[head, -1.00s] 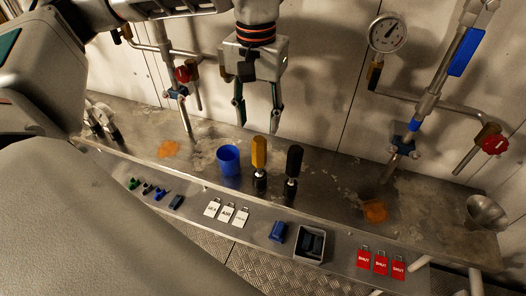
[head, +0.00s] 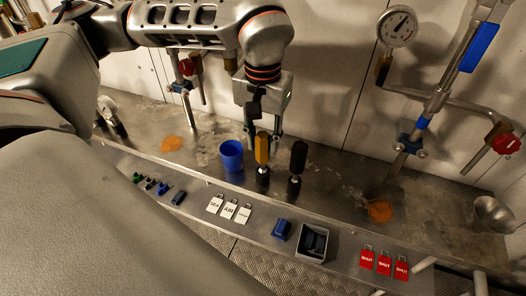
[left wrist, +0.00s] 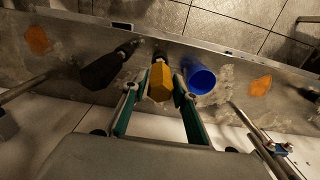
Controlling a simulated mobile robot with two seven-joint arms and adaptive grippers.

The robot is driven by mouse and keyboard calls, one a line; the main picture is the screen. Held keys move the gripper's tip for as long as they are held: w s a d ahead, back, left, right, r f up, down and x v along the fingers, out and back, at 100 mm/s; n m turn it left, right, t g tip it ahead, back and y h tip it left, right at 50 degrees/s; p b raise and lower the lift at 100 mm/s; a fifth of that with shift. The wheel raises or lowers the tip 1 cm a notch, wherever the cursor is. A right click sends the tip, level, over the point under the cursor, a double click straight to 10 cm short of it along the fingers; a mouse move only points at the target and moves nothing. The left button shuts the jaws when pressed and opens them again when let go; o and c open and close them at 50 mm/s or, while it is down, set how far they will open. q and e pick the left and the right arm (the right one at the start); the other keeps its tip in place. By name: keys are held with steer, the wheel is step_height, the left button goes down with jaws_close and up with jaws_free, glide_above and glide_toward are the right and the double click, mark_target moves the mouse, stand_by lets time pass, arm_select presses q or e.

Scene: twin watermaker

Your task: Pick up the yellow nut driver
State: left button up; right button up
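The yellow nut driver (head: 262,149) stands upright on the metal bench, its dark lower part down. A black-handled driver (head: 298,158) stands upright just to its right. My left gripper (head: 264,140) has come down behind the yellow handle, which partly hides its fingers. In the left wrist view the open fingers (left wrist: 158,98) point at the yellow handle (left wrist: 161,82), one on each side of it at the tips. I cannot tell whether they touch it. The black driver also shows in the left wrist view (left wrist: 104,70). My right gripper is not in view.
A blue cup (head: 232,157) stands close left of the yellow driver. White tags (head: 229,209), a blue block (head: 281,229), a dark square holder (head: 313,242) and red SHUT tags (head: 384,262) lie along the front ledge. Pipes and a gauge (head: 397,27) line the wall.

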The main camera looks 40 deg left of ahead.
arm_select(q)
steer(key=c, duration=0.4)
steer(key=shift+c, duration=0.2)
step_height(320, 180, up, 20)
steer(key=p, duration=0.3)
